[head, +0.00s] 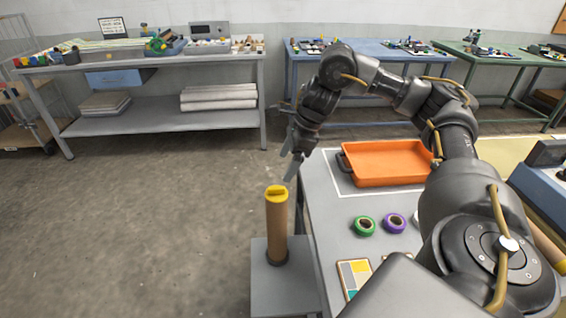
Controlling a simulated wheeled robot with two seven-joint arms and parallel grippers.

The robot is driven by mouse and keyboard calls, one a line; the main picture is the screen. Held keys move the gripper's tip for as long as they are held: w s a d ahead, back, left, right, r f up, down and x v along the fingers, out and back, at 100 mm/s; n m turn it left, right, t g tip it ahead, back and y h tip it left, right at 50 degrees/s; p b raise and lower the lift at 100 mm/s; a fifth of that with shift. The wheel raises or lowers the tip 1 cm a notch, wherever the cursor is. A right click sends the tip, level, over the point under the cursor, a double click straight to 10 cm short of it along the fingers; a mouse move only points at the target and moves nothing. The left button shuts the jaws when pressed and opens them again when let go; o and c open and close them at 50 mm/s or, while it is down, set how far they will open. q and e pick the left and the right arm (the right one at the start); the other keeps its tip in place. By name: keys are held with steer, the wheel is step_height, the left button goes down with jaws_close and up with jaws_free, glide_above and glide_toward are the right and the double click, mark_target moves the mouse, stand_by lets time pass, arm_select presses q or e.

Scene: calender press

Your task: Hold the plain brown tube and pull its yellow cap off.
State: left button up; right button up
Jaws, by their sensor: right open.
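A plain brown tube (277,232) stands upright on a small grey stand (265,285), left of the grey worktable. A yellow cap (276,192) sits on its top end. My right gripper (291,168) is open, with its fingers pointing down, a little above and to the right of the cap. It looks empty and appears apart from the cap. My left gripper is not in view.
The grey worktable (328,222) holds an orange tray (388,165), a green tape roll (364,225), a purple tape roll (394,223) and a colour card (355,275). A blue machine (545,185) is at the right. Floor left of the tube is clear.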

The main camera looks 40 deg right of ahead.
mark_target(277, 188)
steer(key=b+x, duration=0.1)
steer(key=x, duration=0.1)
steer(key=s+b+x, duration=0.1)
steer(key=x, duration=0.1)
steer(key=shift+f, duration=0.4)
steer(key=b+x, duration=0.1)
steer(key=x, duration=0.1)
steer(key=shift+w+a+f, duration=0.1)
steer(key=shift+w+f, duration=0.15)
steer(key=shift+f, duration=0.1)
steer(key=shift+a+f, duration=0.2)
steer(key=shift+f, duration=0.1)
steer(key=shift+x, duration=1)
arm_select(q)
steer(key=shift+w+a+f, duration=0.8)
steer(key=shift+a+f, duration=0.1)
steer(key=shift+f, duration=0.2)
